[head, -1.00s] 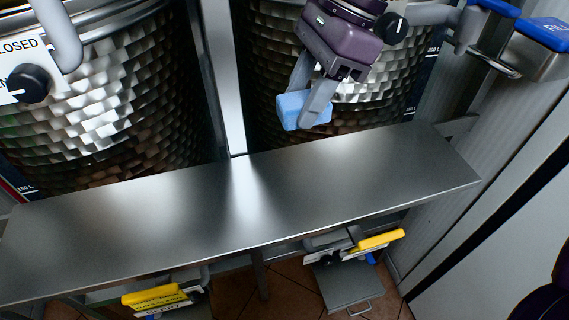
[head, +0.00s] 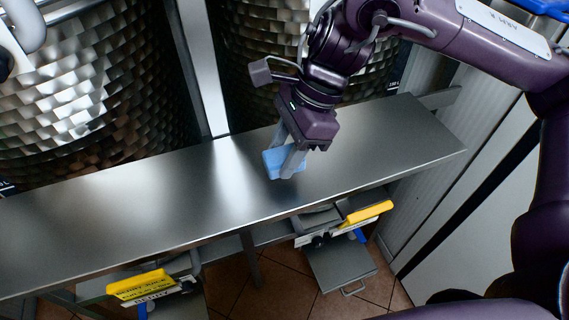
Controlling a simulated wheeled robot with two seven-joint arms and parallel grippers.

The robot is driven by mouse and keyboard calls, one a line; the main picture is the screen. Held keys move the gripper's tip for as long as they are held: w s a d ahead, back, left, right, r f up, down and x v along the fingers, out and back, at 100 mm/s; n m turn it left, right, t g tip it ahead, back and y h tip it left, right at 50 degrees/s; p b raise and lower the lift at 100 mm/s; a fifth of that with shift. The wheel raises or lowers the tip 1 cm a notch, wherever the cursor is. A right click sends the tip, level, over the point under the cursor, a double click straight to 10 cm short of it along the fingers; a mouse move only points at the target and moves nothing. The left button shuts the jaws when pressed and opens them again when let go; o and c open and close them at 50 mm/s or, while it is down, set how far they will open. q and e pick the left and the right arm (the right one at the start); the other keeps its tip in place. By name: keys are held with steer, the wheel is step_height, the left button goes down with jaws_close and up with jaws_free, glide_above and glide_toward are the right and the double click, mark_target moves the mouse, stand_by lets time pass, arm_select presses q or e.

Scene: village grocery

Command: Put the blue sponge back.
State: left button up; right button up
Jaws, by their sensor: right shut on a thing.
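The blue sponge (head: 271,161) is a small light-blue block in the head view, right of the middle. My right gripper (head: 287,160) is shut on it, with the grey fingers pointing down around it. The sponge is over the steel shelf (head: 130,215), near its front half. I cannot tell whether it touches the shelf or hangs just above it. The gripper hides part of the sponge's right side.
Two dimpled steel tanks (head: 85,95) stand behind the shelf, whose top is otherwise bare. Below its front edge are yellow-handled valves (head: 367,212) (head: 141,284) and a grey step with a handle (head: 340,268). A white panel (head: 470,220) stands at the right.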

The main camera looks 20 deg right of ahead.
steer(key=shift+w+f, duration=0.15)
steer(key=shift+f, duration=1.7)
steer(key=o, duration=1)
steer(key=shift+o, duration=0.2)
steer(key=shift+r, duration=0.1)
steer(key=p+v, duration=0.2)
steer(key=v, duration=1)
